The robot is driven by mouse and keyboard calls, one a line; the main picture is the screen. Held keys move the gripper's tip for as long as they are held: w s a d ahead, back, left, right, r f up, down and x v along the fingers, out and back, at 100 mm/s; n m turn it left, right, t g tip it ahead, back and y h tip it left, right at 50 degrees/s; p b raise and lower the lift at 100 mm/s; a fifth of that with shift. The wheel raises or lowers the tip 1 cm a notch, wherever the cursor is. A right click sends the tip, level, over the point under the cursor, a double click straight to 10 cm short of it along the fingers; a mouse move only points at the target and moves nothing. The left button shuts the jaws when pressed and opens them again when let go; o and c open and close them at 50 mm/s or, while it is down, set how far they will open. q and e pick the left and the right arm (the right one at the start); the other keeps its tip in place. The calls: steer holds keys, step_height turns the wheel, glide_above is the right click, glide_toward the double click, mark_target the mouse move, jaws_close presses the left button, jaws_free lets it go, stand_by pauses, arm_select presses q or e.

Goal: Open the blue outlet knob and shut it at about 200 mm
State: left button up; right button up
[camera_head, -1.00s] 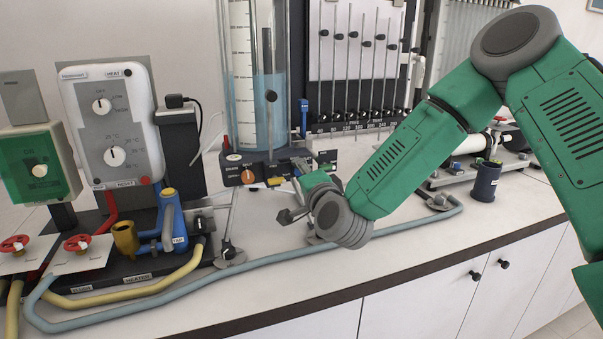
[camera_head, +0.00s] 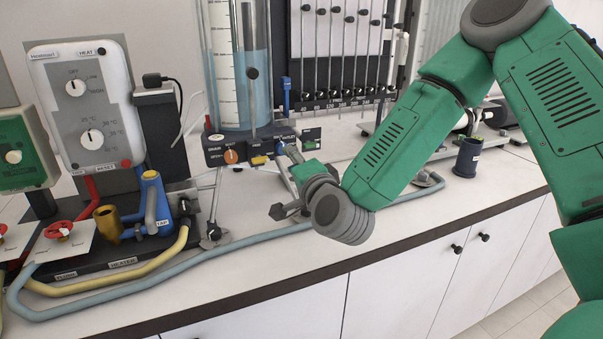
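A clear cylinder (camera_head: 257,95) with blue water and a white scale (camera_head: 225,65) stands at the back, left of centre. Its dark base (camera_head: 213,151) carries an orange knob (camera_head: 231,156) and a yellow part (camera_head: 259,160). A small blue part, seemingly the blue outlet knob (camera_head: 280,148), shows at the base's right front. My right gripper (camera_head: 286,160) reaches in from the right, with its front end close to this blue part. The wrist and small parts overlap there, so contact and finger opening cannot be told. The scale's numbers are too small to read. My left gripper is not in view.
A heater box (camera_head: 82,105) and a blue-and-yellow tap (camera_head: 150,200) stand at left. A light blue hose (camera_head: 255,238) runs along the bench front. A board of thin tubes (camera_head: 335,50) stands behind, a dark cup (camera_head: 466,158) at right.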

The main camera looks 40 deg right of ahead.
steer(key=v, duration=0.7)
steer(key=shift+f, duration=0.1)
